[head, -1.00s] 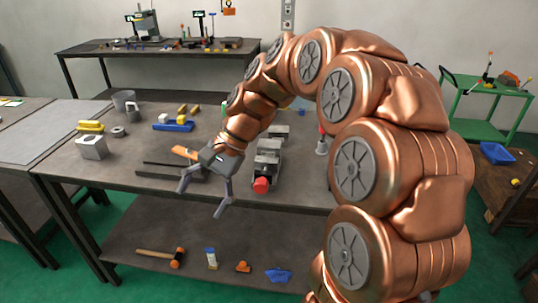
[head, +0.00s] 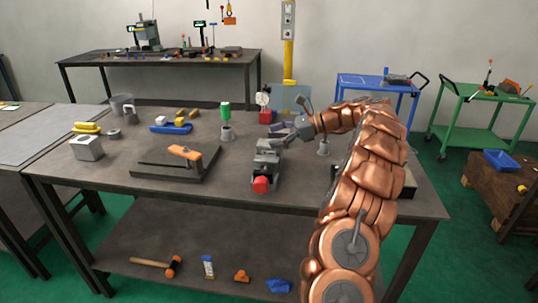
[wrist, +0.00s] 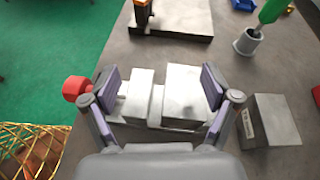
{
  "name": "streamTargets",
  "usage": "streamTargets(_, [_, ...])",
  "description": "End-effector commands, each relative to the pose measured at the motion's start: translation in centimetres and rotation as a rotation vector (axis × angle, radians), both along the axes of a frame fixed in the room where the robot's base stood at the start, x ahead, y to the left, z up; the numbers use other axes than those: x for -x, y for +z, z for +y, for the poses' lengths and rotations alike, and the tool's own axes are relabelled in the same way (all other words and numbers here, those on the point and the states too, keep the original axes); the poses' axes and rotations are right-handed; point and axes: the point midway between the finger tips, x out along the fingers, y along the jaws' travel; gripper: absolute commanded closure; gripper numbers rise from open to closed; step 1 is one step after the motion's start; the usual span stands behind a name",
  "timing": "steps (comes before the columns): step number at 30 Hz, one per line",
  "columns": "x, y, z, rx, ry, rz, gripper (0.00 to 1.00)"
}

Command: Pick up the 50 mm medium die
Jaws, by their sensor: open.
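My gripper (wrist: 160,98) is open and empty, its purple-padded fingers spread on either side of a grey steel vise (wrist: 172,122) with a red knob. In the head view my gripper (head: 287,135) is just behind and right of the vise (head: 268,155). In the wrist view a grey block (wrist: 272,120) with a small label plate stands right of the right finger, outside the fingers. The label is too small to read. I cannot tell for certain whether this block is the 50 mm medium die. In the head view my gripper partly hides this area.
A holder with a green handle (head: 225,112) stands behind the vise. A dark plate with an orange-handled bar (head: 184,152) lies left. The table front between plate and vise is clear.

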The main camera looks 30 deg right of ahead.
Motion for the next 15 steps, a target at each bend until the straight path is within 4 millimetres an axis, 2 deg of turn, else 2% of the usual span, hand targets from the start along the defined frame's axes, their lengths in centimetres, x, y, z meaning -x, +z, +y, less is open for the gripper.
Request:
streamTargets(1, [0.0, -1.2, -1.9, -0.017, -0.035, 0.010, 0.14])
streamTargets(3, [0.2, -1.8, -3.7, -0.039, -0.072, 0.021, 0.14])
streamTargets(6, [0.3, -2.5, -5.5, -0.062, -0.106, 0.032, 0.14])
streamTargets(10, [0.4, -2.7, -6.4, -0.076, -0.125, 0.037, 0.14])
streamTargets(15, [-0.4, -3.1, -5.3, -0.081, -0.124, 0.039, 0.14])
